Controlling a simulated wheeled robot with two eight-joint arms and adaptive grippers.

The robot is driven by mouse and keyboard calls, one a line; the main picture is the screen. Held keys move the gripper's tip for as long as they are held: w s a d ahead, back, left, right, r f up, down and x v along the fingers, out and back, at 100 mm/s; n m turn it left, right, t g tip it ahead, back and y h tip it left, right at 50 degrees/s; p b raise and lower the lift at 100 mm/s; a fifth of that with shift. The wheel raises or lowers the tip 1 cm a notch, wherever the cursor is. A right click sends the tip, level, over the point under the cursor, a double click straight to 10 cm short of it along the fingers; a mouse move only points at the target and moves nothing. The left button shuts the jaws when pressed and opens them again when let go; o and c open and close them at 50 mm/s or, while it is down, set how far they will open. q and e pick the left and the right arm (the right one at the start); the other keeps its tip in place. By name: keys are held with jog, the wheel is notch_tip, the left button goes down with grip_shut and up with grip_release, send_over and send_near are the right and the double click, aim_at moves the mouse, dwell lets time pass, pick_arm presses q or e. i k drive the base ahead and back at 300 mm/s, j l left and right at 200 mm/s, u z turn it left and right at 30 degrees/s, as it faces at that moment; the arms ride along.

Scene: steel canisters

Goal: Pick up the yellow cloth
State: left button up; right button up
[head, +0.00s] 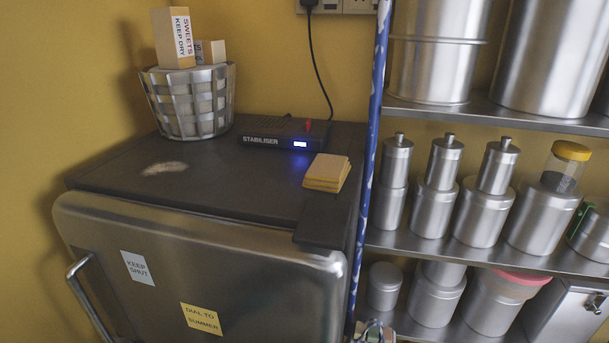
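The yellow cloth (327,172) is a small, folded, squarish stack. It lies flat on the dark top of the steel fridge (220,270), toward the right side and just left of the blue shelf post. Nothing touches it from above. Neither of my grippers can be made out in the head view. A small metallic shape (374,333) is cut off at the bottom edge, and I cannot tell what it is.
A black stabiliser box (270,137) with a lit display and a cable stands behind the cloth. A metal basket (190,103) holding boxes is at the back left. A blue post (368,170) and shelves of steel canisters (483,212) are on the right.

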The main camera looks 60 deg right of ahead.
aim_at(326, 173)
jog(key=k+j+z, duration=0.1)
jog(key=z, duration=0.35)
jog(key=j+z, duration=0.15)
jog(key=z, duration=0.3)
jog(key=k+z, duration=0.2)
jog(key=z, duration=0.25)
jog(key=l+z, duration=0.15)
jog(key=z, duration=0.15)
jog(key=l+z, duration=0.15)
jog(key=z, duration=0.15)
jog(key=i, duration=0.05)
